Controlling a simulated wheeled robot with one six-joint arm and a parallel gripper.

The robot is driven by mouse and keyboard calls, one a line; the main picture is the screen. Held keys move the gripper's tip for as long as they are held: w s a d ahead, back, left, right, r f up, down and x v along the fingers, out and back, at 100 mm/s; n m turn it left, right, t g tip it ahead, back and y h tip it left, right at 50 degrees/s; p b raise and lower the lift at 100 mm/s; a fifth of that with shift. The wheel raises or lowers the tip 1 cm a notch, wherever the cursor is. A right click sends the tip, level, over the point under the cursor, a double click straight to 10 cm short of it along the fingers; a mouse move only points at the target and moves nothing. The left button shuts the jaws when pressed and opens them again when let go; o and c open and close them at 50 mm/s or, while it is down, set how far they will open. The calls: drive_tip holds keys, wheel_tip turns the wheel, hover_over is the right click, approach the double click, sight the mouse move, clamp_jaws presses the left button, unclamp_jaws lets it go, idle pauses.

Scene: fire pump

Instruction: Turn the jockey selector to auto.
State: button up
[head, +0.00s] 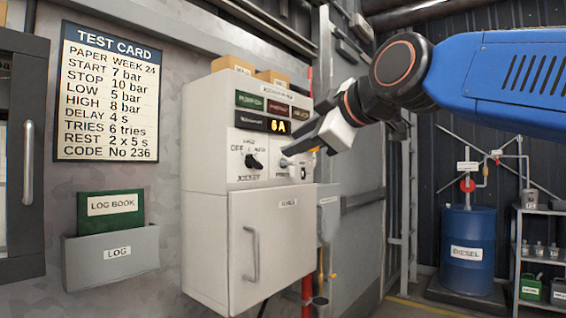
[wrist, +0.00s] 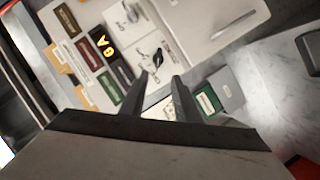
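The jockey selector (head: 254,161) is a black knob on the white control panel, above the label JOCKEY. OFF is printed at its upper left; the other markings are too small to read surely, and I cannot tell which one the knob points at. In the wrist view the jockey selector (wrist: 157,57) shows just beyond my fingertips. My gripper (head: 301,147) is in front of the panel, to the right of the selector in the head view. In the wrist view my gripper (wrist: 162,77) has its two dark fingers apart with nothing between them. It appears clear of the knob.
A second selector (head: 284,163) sits right of the jockey one. A lit display (head: 278,126) and coloured label plates are above. A cabinet door with a handle (head: 252,254) is below. A test card (head: 107,95) and log book (head: 111,215) are on the left wall.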

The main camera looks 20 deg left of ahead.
sight(257, 161)
drive_tip(key=x, duration=1.7)
drive_tip(key=shift+w+a+r, duration=0.15)
drive_tip(key=shift+w+r, duration=0.05)
drive_tip(key=shift+r, duration=0.1)
drive_tip(key=c, duration=0.7)
